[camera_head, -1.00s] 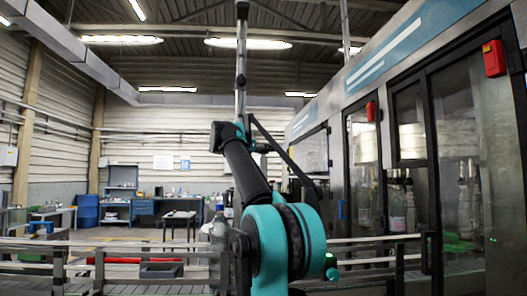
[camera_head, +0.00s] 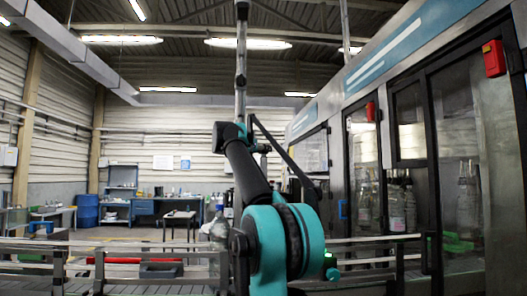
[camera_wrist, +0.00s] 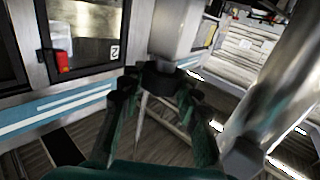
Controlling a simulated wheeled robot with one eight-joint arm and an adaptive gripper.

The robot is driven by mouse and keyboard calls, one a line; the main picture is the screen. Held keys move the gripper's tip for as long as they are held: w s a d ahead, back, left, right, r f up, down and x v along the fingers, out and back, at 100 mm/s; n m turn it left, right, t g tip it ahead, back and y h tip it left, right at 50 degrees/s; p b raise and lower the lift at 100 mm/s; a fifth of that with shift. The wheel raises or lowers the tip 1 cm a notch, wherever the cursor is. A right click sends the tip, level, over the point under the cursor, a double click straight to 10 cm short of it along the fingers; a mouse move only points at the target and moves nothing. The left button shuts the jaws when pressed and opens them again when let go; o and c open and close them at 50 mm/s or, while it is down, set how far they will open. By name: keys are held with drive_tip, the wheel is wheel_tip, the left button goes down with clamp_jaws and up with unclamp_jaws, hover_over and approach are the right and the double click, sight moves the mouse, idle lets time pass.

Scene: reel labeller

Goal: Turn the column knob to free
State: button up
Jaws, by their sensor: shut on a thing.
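In the wrist view, a dark round knob (camera_wrist: 160,79) sits at the end of a pale square-edged column part (camera_wrist: 178,32). My gripper (camera_wrist: 160,100) has its dark fingertips on either side of the knob, shut on it. The inner faces of the fingertips and any marking on the knob cannot be made out. In the head view, a slim metal column (camera_head: 241,62) stands upright behind my raised arm. The teal and black end of my arm is near this column, but the fingers and knob are too small to tell apart there.
The labelling machine (camera_head: 408,150) with glass doors fills the right side. A red box (camera_head: 493,59) is on its frame. Metal rails (camera_head: 370,240) run across the front. A shiny cylinder (camera_wrist: 285,85) is close on the right in the wrist view. Workbenches (camera_head: 165,206) stand far back.

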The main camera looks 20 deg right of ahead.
drive_tip(key=n+t+y, duration=0.3)
drive_tip(key=t+y, duration=0.1)
drive_tip(key=shift+s+d+n, duration=0.1)
drive_tip(key=shift+d+n, duration=0.05)
drive_tip(key=shift+n, duration=0.25)
drive_tip(key=shift+n+t+y, duration=0.65)
drive_tip(key=shift+n+y, duration=0.25)
drive_tip(key=shift+y, duration=0.45)
drive_tip(key=shift+n+t+y, duration=0.65)
drive_tip(key=shift+n+y, duration=0.25)
drive_tip(key=shift+y, duration=0.75)
drive_tip(key=o, duration=1.2)
drive_tip(key=v, duration=1.2)
